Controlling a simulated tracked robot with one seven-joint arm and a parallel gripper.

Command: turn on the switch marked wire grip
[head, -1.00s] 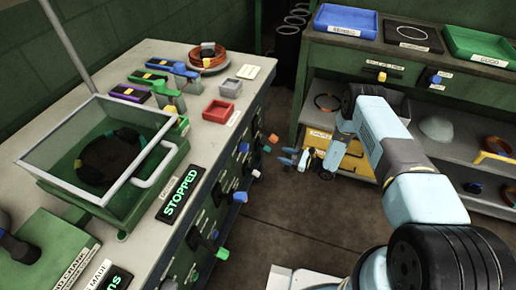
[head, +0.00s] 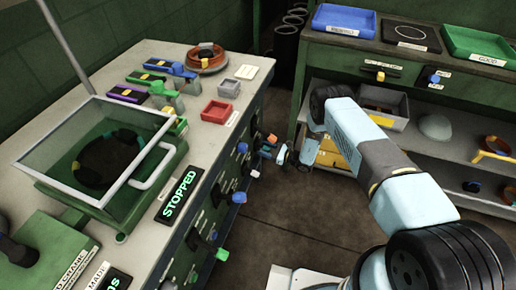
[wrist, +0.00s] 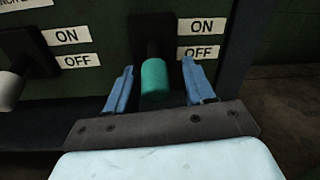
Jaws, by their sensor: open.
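In the wrist view a switch with a teal handle (wrist: 155,82) stands on a dark green panel, beside ON and OFF labels. The handle points down and out, lower than the OFF label. My gripper (wrist: 160,86) is open, with one blue finger on each side of the handle; I cannot tell whether either finger touches it. No name reading wire grip is legible in either view. In the head view my gripper (head: 268,148) is at the far end of the bench's front face and largely covers the switch there.
A second switch with a white handle (wrist: 12,88) is left of the teal one. In the head view, more levers, including a blue one (head: 239,198) and a green one (head: 222,254), stick out from the bench front. Open floor (head: 290,215) lies between bench and shelves (head: 435,150).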

